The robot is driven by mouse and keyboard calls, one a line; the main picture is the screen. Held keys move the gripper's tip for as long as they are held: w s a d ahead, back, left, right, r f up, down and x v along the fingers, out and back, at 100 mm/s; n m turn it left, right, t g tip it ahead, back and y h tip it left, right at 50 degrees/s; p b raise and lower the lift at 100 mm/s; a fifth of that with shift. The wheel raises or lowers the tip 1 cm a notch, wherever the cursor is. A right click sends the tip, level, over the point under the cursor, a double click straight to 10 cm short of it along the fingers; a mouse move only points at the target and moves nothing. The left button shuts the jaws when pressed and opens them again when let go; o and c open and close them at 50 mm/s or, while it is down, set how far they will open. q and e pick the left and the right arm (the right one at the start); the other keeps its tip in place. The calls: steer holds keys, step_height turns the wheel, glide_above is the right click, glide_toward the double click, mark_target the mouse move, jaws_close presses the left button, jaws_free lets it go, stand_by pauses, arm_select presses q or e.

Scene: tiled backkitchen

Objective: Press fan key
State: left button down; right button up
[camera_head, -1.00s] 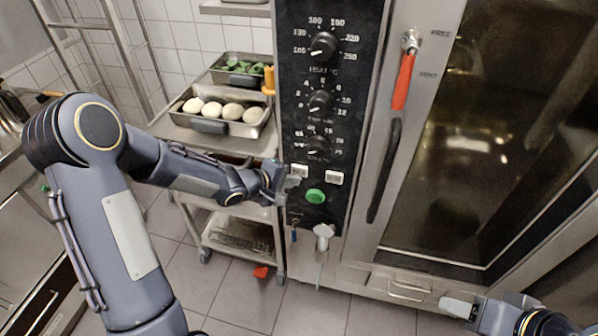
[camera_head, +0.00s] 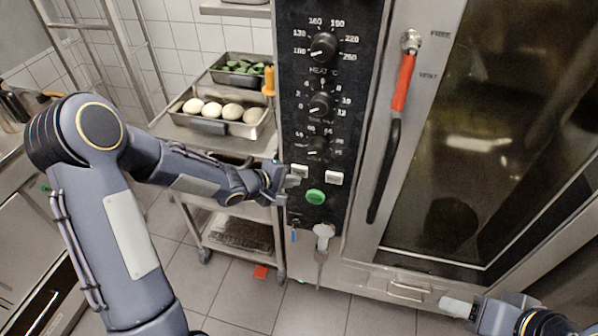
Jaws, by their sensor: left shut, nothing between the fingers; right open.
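The oven's black control panel (camera_head: 345,100) holds several knobs, two small white keys and a green round button (camera_head: 315,196). The left white key (camera_head: 299,170) is partly beside my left gripper's fingertips; the right white key (camera_head: 334,178) is clear. The lettering on the keys is too small to read, so I cannot tell which is the fan key. My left gripper (camera_head: 291,182) is shut and empty, at the panel's left edge just below the left key; I cannot tell if it touches. My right gripper (camera_head: 457,306) is low at the bottom right, in front of the oven, apart from the panel.
The oven door (camera_head: 480,150) with its red-and-black handle (camera_head: 403,80) stands right of the panel. A steel trolley (camera_head: 165,128) with trays of dough balls (camera_head: 232,111) and greens (camera_head: 242,66) stands left. A valve (camera_head: 323,232) juts below the panel. Tiled floor lies below.

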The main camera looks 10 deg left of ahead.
arm_select(q)
steer(key=shift+w+p, duration=0.35)
steer(key=shift+p, duration=0.05)
steer(key=shift+w+p, duration=0.4)
steer(key=shift+p, duration=0.05)
stand_by(0.6)
steer(key=shift+s, duration=0.8)
steer(key=shift+s, duration=0.1)
steer(key=s+b, duration=0.1)
steer(key=s, duration=0.3)
steer(key=shift+s+a, duration=0.1)
steer(key=shift+s, duration=0.3)
stand_by(0.6)
